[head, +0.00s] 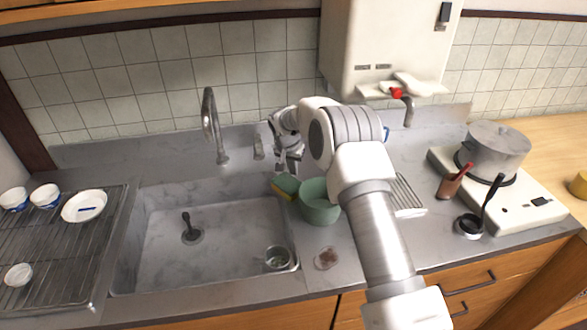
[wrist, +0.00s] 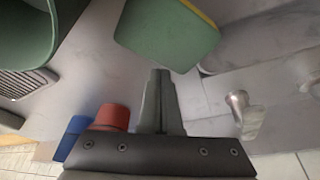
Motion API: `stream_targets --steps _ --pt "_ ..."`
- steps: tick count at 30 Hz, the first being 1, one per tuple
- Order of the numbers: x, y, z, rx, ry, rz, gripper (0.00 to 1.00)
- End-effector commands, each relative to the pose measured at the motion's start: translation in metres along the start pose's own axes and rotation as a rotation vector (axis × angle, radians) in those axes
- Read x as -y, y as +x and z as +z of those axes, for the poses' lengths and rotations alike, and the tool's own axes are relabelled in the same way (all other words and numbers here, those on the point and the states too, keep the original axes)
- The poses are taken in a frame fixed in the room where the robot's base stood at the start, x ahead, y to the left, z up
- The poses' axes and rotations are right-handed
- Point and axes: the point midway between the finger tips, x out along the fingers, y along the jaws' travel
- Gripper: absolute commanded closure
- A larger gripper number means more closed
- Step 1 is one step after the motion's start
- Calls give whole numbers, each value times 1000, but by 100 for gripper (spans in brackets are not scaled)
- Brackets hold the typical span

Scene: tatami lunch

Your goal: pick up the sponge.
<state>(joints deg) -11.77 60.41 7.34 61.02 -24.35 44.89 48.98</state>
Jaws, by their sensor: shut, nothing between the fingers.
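The sponge (head: 286,186), green with a yellow layer, is at the sink's right rim, next to the green bowl (head: 320,207). In the wrist view the sponge (wrist: 168,35) lies just beyond my fingertips, with its green face showing and a thin yellow edge. My gripper (head: 289,171) is right behind and above the sponge in the head view. The bowl (wrist: 30,40) shows at upper left there.
The sink basin (head: 160,255) is left of the sponge, with the tap (head: 210,125) behind it. A red-topped thing (wrist: 112,117) and a blue one (wrist: 76,127) stand close to my gripper. A stove with a pot (head: 495,150) is at right.

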Motion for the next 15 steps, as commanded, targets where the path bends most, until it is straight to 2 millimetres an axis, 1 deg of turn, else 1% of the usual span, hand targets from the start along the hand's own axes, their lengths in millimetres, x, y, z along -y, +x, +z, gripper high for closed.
stream_targets --steps 11,15 --pt "0 -2 10 0 -1 0 100" --pt "0 -3 10 1 -1 1 100"
